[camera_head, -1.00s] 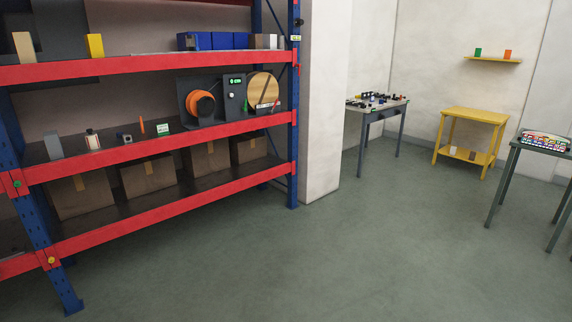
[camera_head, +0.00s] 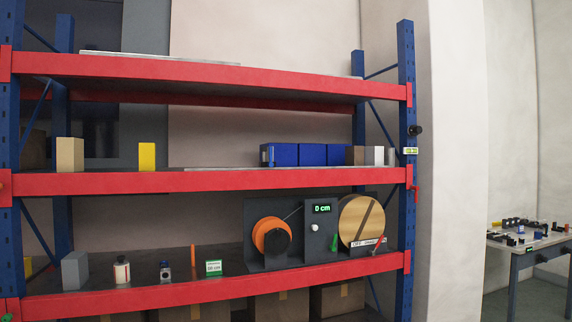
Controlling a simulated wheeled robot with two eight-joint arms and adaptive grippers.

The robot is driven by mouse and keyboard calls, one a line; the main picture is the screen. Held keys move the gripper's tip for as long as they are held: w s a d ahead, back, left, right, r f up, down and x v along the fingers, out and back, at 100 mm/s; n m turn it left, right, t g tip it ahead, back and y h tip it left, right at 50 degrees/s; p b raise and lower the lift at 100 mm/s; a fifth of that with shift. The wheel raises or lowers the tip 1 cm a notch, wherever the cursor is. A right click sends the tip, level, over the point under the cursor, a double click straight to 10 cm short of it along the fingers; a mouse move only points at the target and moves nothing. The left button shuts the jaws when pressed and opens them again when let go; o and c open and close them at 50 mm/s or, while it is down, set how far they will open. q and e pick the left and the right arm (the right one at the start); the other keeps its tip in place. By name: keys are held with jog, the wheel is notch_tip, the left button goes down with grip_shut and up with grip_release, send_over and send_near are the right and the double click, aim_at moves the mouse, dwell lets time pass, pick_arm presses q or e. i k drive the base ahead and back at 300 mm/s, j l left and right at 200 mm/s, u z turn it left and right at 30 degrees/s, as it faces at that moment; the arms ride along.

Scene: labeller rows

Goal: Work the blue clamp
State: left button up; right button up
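I cannot pick out a blue clamp for certain in the head view. A small grey-blue object (camera_head: 166,271) stands on the lower shelf, too small to identify. A red handle-like part (camera_head: 414,188) and a black knob (camera_head: 415,130) are on the rack's right blue post (camera_head: 406,90). Small dark and blue items (camera_head: 520,233) lie on the table at the far right, too small to tell apart. Neither of my grippers is in view.
The lower shelf (camera_head: 150,296) also holds a grey block (camera_head: 75,270), a white bottle (camera_head: 122,271), a green-and-white card (camera_head: 214,267), an orange spool (camera_head: 271,236) and a "0 cm" display (camera_head: 322,208). Blue bins (camera_head: 312,155) stand above. A pale pillar (camera_head: 450,160) is right of the rack.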

aim_at(270, 163)
jog(key=i+l+u, duration=0.15)
jog(key=i+l, duration=0.25)
jog(key=i, duration=0.25)
jog(key=i+l, duration=0.25)
jog(key=i, duration=0.25)
jog(key=i+l, duration=0.2)
jog(key=i, duration=0.35)
